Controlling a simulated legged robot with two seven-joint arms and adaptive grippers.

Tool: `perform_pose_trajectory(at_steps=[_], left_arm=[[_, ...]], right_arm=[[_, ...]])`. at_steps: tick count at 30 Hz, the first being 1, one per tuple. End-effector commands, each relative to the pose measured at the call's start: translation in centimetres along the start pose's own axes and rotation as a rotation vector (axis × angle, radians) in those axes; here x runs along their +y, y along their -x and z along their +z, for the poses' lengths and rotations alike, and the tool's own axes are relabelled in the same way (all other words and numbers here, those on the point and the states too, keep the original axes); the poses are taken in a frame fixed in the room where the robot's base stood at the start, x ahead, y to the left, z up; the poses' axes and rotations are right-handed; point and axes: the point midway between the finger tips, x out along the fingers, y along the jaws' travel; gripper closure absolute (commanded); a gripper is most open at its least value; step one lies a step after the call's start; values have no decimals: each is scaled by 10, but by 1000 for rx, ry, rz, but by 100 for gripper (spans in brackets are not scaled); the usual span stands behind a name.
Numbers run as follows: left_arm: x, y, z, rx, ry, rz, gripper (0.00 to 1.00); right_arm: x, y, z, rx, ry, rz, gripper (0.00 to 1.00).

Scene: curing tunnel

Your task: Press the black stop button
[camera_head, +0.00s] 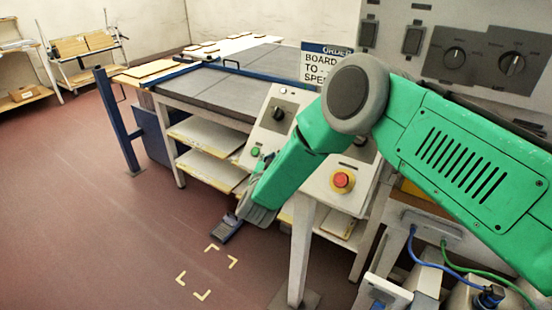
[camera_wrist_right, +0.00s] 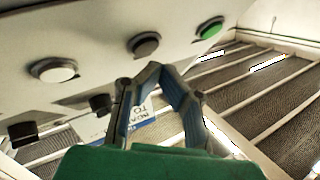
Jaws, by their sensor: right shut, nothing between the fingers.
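The black stop button (camera_wrist_right: 143,44) shows in the wrist view as a dark round cap on a pale panel (camera_wrist_right: 95,22), between a white button (camera_wrist_right: 52,70) and a green button (camera_wrist_right: 210,28). My right gripper (camera_wrist_right: 158,68) is shut and empty, its tips close below the black button in that picture. I cannot tell the depth between them. In the head view my right gripper (camera_head: 230,227) hangs in front of the sloped console (camera_head: 262,130). A green button (camera_head: 256,151) shows there; my forearm covers much of the panel. My left gripper is not in view.
A red emergency button (camera_head: 342,181) on yellow sits right of my forearm. A black knob (camera_head: 279,112) is on the console. Behind stand the conveyor table (camera_head: 215,92) and an upright blue post (camera_head: 118,120). The floor (camera_head: 90,220) at left is clear.

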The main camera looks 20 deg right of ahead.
Motion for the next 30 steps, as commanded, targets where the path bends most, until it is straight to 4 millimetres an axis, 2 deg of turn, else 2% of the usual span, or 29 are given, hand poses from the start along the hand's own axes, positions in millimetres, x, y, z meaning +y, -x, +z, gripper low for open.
perform_pose_trajectory(at_steps=[11,24,30], left_arm=[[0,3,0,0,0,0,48],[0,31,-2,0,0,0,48],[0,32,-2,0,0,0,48]], right_arm=[[-2,3,-2,-1,0,-1,100],[-24,31,-25,-1,0,-1,100],[-25,35,-25,0,0,0,100]])
